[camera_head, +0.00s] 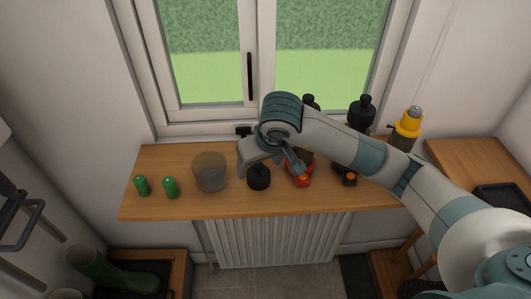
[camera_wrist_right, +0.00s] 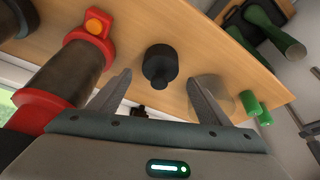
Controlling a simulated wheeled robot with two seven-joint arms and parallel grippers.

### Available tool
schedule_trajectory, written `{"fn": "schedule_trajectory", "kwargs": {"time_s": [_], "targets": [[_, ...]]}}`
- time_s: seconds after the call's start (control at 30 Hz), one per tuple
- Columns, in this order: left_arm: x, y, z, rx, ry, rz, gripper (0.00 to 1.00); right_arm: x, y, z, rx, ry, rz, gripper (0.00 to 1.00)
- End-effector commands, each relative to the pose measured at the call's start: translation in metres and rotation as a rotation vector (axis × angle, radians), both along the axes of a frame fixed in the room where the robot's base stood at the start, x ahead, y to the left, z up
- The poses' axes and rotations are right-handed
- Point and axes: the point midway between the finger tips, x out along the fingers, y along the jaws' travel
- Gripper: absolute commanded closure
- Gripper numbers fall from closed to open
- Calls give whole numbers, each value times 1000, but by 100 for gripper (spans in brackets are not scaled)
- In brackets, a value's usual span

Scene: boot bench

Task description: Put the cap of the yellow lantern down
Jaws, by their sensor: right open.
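A black cap with a narrower knob (camera_head: 259,177) stands on the wooden bench, left of the red lantern (camera_head: 303,181). In the right wrist view the black cap (camera_wrist_right: 160,62) shows just beyond the fingertips, with its knob toward me. My right gripper (camera_head: 268,163) is open and empty above the cap; in the right wrist view its fingers (camera_wrist_right: 161,78) stand apart on either side, not visibly touching it. The yellow lantern (camera_head: 408,126) stands at the right end of the bench, with a grey cylinder on top and no black cap on it. My left gripper is out of view.
A translucent grey tub (camera_head: 210,172) and two green cylinders (camera_head: 171,188) stand on the left of the bench (camera_head: 228,207). Dark lanterns (camera_head: 361,112) stand behind my right arm, partly hidden. The window is behind. The bench's front edge is clear.

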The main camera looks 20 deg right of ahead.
Motion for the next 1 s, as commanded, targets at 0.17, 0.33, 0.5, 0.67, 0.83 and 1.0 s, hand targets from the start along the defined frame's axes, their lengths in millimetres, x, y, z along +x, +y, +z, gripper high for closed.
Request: {"fn": "schedule_trajectory", "kwargs": {"time_s": [0.17,0.33,0.5,0.67,0.83,1.0], "targets": [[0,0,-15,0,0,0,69,-10,-1,25,0,-6,2,29],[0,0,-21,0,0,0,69,-19,-3,49,-1,-6,1,29],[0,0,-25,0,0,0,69,-26,-4,66,-1,-4,1,29],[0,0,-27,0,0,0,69,-31,-4,77,-1,-3,1,29],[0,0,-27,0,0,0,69,-33,-5,81,-1,0,-1,29],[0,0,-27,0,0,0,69,-34,-4,82,0,1,0,29]]}}
